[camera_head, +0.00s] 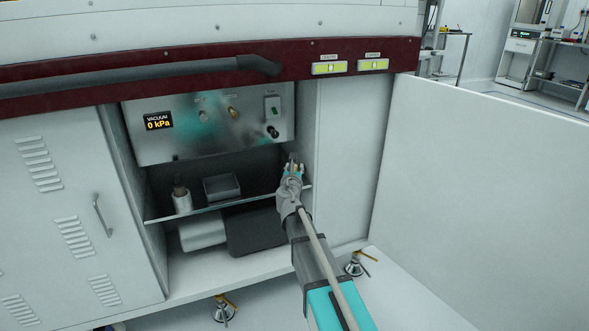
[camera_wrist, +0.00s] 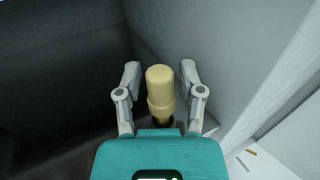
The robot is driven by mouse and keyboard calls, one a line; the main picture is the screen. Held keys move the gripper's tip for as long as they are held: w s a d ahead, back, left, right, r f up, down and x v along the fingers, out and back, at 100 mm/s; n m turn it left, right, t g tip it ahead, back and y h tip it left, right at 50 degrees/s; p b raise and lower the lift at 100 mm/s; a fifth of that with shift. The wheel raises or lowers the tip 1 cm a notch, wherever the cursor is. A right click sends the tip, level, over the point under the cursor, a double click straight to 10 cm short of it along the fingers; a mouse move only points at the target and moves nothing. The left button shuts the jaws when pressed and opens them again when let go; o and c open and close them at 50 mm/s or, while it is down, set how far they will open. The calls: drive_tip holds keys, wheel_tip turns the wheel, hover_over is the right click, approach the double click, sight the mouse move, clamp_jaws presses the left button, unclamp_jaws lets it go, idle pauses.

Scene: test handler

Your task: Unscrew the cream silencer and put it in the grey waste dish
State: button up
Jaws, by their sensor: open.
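The cream silencer (camera_wrist: 160,88) is a ribless-looking cylinder with a wider collar and a darker brass-coloured end below it. In the wrist view it stands between the two fingers of my gripper (camera_wrist: 160,74), with a visible gap on each side. My gripper is open. In the head view my gripper (camera_head: 294,167) is at the right end of the shelf in the cabinet bay, and a small cream patch shows at its fingers. What the silencer is fixed to is hidden. The grey waste dish (camera_head: 222,195) stands on the shelf, left of my gripper, open at the top.
A white cup (camera_head: 182,203) with a brown item stands left of the dish. The shelf (camera_head: 245,201) has a thin front edge. A steel panel (camera_head: 210,125) above shows a vacuum display (camera_head: 158,120) reading 0 kPa. The bay's right wall (camera_wrist: 225,60) is close to my gripper.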

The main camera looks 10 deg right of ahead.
drive_tip(key=shift+m+g+h, duration=0.4)
drive_tip(key=shift+m+h, duration=0.3)
drive_tip(key=shift+h, duration=0.4)
drive_tip(key=shift+w+a+m+g+h, duration=0.1)
drive_tip(key=shift+m+g+h, duration=0.2)
drive_tip(key=shift+m+h, duration=0.15)
drive_tip(key=shift+w+m+g+h, duration=0.1)
drive_tip(key=shift+m+g+h, duration=1.4)
drive_tip(key=shift+h, duration=0.65)
drive_tip(key=shift+m+g+h, duration=0.4)
drive_tip(key=shift+m, duration=0.05)
clamp_jaws()
drive_tip(key=shift+s, duration=0.2)
drive_tip(key=shift+t, duration=0.3)
